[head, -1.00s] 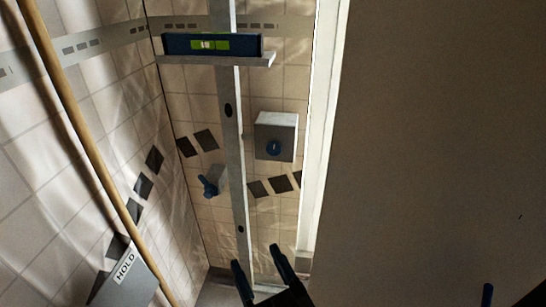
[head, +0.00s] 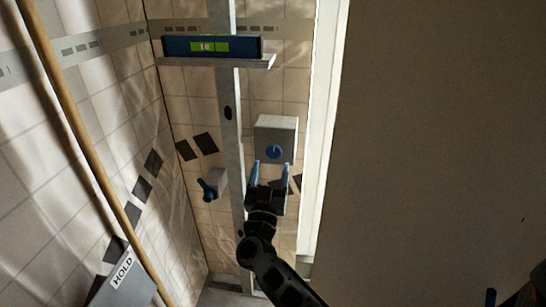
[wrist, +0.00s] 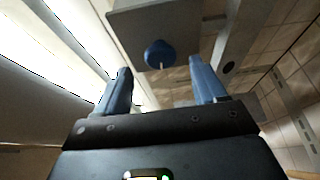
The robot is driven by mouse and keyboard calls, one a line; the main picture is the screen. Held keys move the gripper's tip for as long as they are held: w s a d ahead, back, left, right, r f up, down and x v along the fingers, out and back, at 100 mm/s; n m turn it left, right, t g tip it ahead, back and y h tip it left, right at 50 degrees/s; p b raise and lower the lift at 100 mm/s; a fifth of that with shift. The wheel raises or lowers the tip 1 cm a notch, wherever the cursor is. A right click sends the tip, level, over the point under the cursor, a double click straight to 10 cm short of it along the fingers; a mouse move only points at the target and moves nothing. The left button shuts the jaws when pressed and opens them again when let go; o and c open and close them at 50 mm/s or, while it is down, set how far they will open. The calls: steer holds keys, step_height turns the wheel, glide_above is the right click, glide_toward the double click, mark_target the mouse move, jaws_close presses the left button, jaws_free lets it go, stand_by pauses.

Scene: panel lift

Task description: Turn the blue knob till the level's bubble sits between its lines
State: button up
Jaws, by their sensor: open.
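The blue knob (head: 273,152) is round with a pale pointer mark, on the front of a grey box on the tiled wall. In the wrist view the knob (wrist: 159,54) shows ahead, between and beyond the fingertips. My gripper (head: 271,165) is open and empty, just below the knob, fingers pointing up at it; the wrist view shows the two blue fingers (wrist: 160,75) spread apart, not touching the knob. The level (head: 180,46) is dark blue and lies on a shelf at the top; its green vial (head: 209,47) shows a pale bubble left of the vial's middle.
The grey box (head: 284,128) sits right of a vertical metal rail (head: 229,90). A second blue handle (head: 207,189) is left of the rail. A HOLD sign (head: 122,272) and a wooden pole (head: 75,125) are at left. A white frame edge (head: 322,130) stands at right.

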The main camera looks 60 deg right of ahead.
mark_target(273, 155)
steer(key=shift+x, duration=2.3)
steer(key=c, duration=1)
